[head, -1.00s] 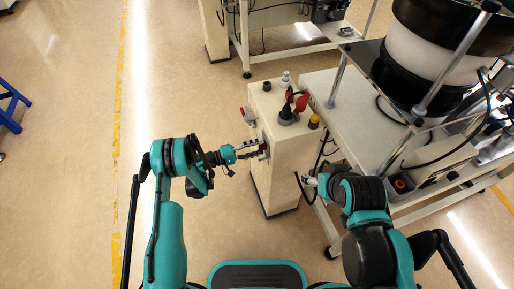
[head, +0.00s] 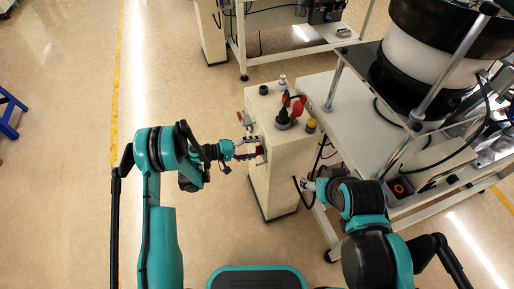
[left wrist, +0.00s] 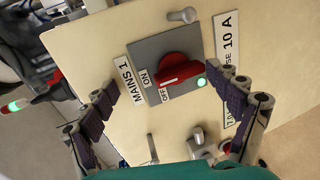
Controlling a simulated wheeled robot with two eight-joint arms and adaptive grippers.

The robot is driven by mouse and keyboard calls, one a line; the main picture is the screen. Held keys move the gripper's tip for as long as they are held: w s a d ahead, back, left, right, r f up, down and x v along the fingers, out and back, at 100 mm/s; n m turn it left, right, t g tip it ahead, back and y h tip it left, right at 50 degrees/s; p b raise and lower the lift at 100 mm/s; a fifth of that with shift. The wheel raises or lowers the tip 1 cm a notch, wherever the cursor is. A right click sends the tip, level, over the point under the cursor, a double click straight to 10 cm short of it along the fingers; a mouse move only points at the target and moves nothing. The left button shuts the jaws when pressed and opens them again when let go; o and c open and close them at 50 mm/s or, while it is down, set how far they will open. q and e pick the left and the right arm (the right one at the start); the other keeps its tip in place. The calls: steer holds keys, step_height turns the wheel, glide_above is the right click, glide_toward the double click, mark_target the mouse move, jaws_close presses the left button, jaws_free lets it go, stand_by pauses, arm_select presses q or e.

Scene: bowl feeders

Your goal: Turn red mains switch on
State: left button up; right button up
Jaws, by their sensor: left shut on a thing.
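The red mains switch (left wrist: 180,70) sits on a grey plate on the cream cabinet's front panel, beside the MAINS 1 label (left wrist: 130,82). Its handle lies slanted, with the left end near the ON and OFF marks; I cannot tell exactly which it points at. A small green light (left wrist: 201,82) glows on the plate. My left gripper (head: 259,150) is at the panel, shut on the switch, with one finger on each side of it; the exact contact is unclear. My right gripper (head: 307,184) is beside the cabinet's right side, its fingers too small to read.
The cabinet (head: 285,165) carries red and dark connectors (head: 290,112) on top. A feeder table (head: 345,115) with a large bowl feeder (head: 420,55) stands to its right. More metal fittings (left wrist: 198,142) stick out of the panel near the switch.

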mark_target(263, 133)
arm_select(q)
steer(key=r+h, duration=0.1)
steer(key=r, duration=0.1)
steer(key=r+t, duration=0.1)
steer(key=r, duration=0.1)
steer(key=r+h, duration=0.1)
steer(key=r, duration=0.2)
steer(key=shift+w+a+n+h, duration=0.2)
steer(key=shift+w+n+h, duration=0.1)
steer(key=shift+w+n, duration=0.1)
steer(key=f+y, duration=0.1)
steer(key=f, duration=0.3)
steer(key=f+y, duration=0.1)
steer(key=f, duration=0.1)
steer(key=shift+s+m+g+y, duration=0.3)
steer(key=shift+s+m+g, duration=0.05)
steer(key=shift+m+g, duration=0.05)
steer(key=shift+c, duration=0.5)
steer(key=shift+s+a, duration=0.15)
steer(key=shift+a, duration=0.3)
steer(key=shift+c, duration=0.4)
steer(key=s+a, duration=0.3)
steer(key=a, duration=0.4)
steer(key=shift+s+a, duration=0.15)
steer(key=shift+a, duration=0.15)
